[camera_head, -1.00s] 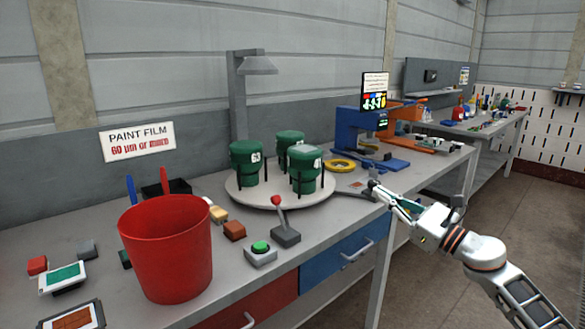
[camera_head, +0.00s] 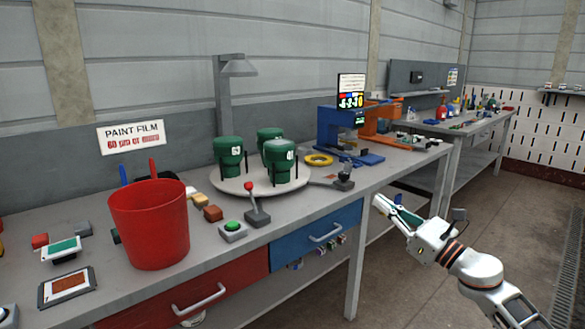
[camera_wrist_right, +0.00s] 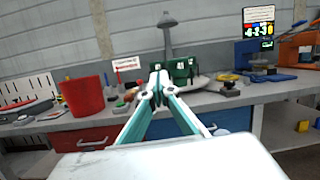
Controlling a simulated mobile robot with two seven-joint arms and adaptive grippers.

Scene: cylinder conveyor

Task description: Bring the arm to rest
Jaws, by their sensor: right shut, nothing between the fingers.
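My right gripper (camera_head: 388,205) is in front of the bench's right part, beyond its front edge and touching nothing. Its fingers are shut and empty. In the right wrist view the closed fingertips (camera_wrist_right: 158,78) point toward the bench, with the green cylinders (camera_wrist_right: 180,68) behind them. In the head view several green numbered cylinders (camera_head: 230,157) stand on a round pale turntable (camera_head: 262,200). My left gripper is not in view.
The grey bench (camera_head: 120,290) carries a red bucket (camera_head: 150,230), a red-knobbed lever (camera_head: 255,205), a green button (camera_head: 232,230) and a blue device (camera_head: 340,135). Blue (camera_head: 300,238) and red drawers are under the front edge. Open floor (camera_head: 520,220) lies to the right.

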